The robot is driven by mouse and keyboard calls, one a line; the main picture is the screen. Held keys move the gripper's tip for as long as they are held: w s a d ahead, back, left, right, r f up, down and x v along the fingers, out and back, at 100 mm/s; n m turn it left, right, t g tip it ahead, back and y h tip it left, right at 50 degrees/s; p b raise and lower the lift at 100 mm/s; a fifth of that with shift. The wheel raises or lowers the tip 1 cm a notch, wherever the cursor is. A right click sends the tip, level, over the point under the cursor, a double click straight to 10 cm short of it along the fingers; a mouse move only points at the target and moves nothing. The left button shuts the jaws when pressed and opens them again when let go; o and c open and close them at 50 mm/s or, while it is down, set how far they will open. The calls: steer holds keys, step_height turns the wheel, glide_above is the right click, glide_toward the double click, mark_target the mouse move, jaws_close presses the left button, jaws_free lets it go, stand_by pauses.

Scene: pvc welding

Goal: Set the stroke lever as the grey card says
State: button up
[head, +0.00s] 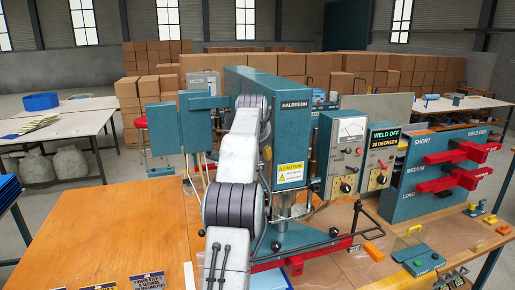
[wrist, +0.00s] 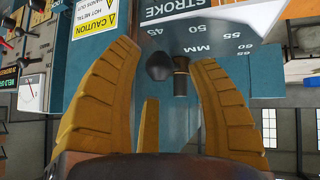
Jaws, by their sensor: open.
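In the wrist view, my gripper (wrist: 165,56) is open, with its two ochre fingers on either side of a dark round knob (wrist: 158,66) and a dark cylindrical stub with a brass-coloured band (wrist: 181,75). I take these as parts of the stroke lever; no contact with the fingers is visible. Behind them is the grey stroke scale (wrist: 205,32), marked in MM with 45, 50, 55, 60 and 65. The lever's exact setting cannot be told. In the head view, my arm hides the scale and lever. Cards lie at the front edge; one (head: 148,281) mentions power step, seconds and millimetres, its figures unclear.
The teal Halbrenn press (head: 295,130) stands behind my arm, with a yellow caution label (head: 290,172). A meter box (head: 345,150), a weld-off display (head: 384,138) and a board of red weld dies (head: 445,165) are to its right. The wooden bench (head: 110,225) is clear at left.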

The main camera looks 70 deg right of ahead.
steer(key=shift+x, duration=1.3)
steer(key=shift+o, duration=0.3)
steer(key=shift+r, duration=0.1)
jaws_close()
